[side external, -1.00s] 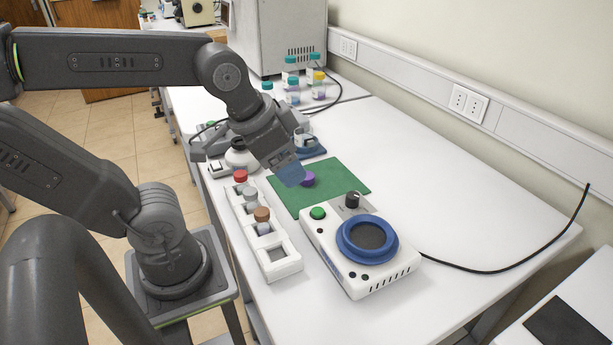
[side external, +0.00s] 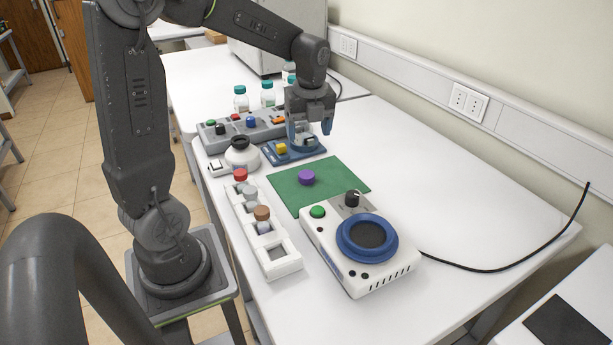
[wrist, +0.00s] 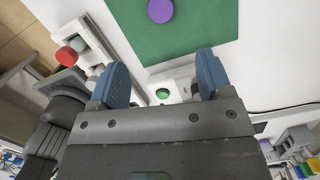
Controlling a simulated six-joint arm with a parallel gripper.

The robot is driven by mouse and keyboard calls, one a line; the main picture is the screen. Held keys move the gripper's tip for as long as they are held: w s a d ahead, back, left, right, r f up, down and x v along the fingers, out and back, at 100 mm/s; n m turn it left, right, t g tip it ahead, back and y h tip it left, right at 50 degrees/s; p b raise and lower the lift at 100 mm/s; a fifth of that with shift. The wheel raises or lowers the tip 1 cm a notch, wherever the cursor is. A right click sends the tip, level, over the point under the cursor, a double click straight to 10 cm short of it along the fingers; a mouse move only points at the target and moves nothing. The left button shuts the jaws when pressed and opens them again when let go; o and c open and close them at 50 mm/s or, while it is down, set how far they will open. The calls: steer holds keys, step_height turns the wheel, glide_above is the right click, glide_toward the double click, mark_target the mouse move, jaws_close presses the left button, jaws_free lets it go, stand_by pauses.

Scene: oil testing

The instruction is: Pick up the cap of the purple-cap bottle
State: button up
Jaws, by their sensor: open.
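A small round purple cap (side external: 307,177) rests on the green mat (side external: 346,180), with no bottle visible under it. In the wrist view the purple cap (wrist: 160,10) is at the top edge, beyond the fingertips, on the green mat (wrist: 190,38). My gripper (side external: 309,138) is open and empty, with its fingers pointing down behind the mat, around the small blue device in the picture. In the wrist view my gripper (wrist: 162,72) shows both blue fingers spread apart, with nothing between them. I cannot tell its exact height.
A white rack (side external: 275,262) with red-, grey- and brown-capped bottles stands left of the mat. A white device with a blue ring (side external: 345,240) is in front. A blue device (side external: 285,157), a grey control box (side external: 215,140) and teal-capped bottles (side external: 241,98) are behind.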

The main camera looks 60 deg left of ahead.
glide_above(307, 174)
steer(key=f, duration=0.5)
steer(key=d+f, duration=0.1)
steer(key=f, duration=0.2)
steer(key=shift+s+f, duration=0.15)
steer(key=shift+s, duration=0.1)
steer(key=shift+w+a+f, duration=0.1)
steer(key=shift+a+f, duration=0.05)
steer(key=shift+f, duration=0.7)
steer(key=shift+w+a+f, duration=0.1)
steer(key=shift+a+f, duration=0.1)
steer(key=shift+f, duration=0.65)
steer(key=shift+a+f, duration=0.15)
steer(key=shift+f, duration=0.7)
steer(key=c, duration=1)
